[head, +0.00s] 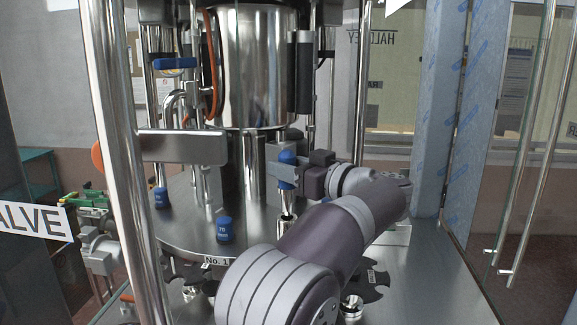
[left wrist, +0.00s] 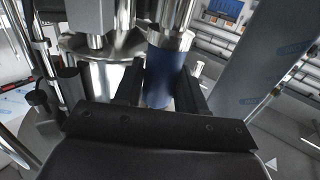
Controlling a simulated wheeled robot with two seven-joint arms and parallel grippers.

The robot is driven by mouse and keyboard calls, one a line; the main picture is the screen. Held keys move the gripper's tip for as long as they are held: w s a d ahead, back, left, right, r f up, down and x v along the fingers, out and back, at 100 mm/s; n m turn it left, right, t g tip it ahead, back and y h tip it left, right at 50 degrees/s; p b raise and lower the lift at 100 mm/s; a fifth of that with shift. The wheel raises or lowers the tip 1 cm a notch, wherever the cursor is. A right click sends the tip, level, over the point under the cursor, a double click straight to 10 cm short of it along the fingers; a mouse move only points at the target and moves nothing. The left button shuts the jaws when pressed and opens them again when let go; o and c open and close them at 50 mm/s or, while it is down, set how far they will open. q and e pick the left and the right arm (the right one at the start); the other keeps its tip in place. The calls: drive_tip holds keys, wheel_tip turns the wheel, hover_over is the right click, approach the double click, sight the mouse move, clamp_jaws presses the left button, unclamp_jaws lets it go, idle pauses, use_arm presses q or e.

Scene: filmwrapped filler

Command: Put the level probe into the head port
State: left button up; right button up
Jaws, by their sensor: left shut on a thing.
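My left gripper (head: 288,174) is shut on a blue-topped metal piece, which I take for the level probe (head: 287,157). The probe looks roughly upright in the head view. In the left wrist view its blue part (left wrist: 158,80) sits between the two dark fingers (left wrist: 160,92), with shiny metal beyond it. Below the gripper in the head view is a bright metal fitting (head: 285,228) at the round steel plate. I cannot tell whether the probe touches it, or which opening is the head port. My right gripper is not in view.
The steel plate (head: 185,235) carries two other blue-capped pieces (head: 224,229) (head: 161,197). A big steel vessel (head: 252,65) stands behind the gripper. A steel post (head: 118,160) and bracket (head: 182,147) stand at left. Glass doors with bar handles (head: 530,150) are at right.

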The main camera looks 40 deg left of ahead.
sight(292, 193)
use_arm(q)
drive_tip(key=shift+f+b, duration=1.5)
drive_tip(key=shift+f, duration=0.9)
drive_tip(key=o, duration=1.2)
drive_tip(key=shift+o, duration=0.2)
drive_tip(key=shift+d, duration=0.1)
drive_tip(key=shift+d+f+b, duration=0.15)
drive_tip(key=shift+d+b, duration=0.15)
drive_tip(key=shift+d, duration=0.05)
drive_tip(key=s+d+b, duration=0.1)
drive_tip(key=d+b, duration=0.3)
drive_tip(key=d, duration=0.7)
drive_tip(key=shift+d+r, duration=0.2)
drive_tip(key=shift+d, duration=0.2)
drive_tip(key=shift+s, duration=0.15)
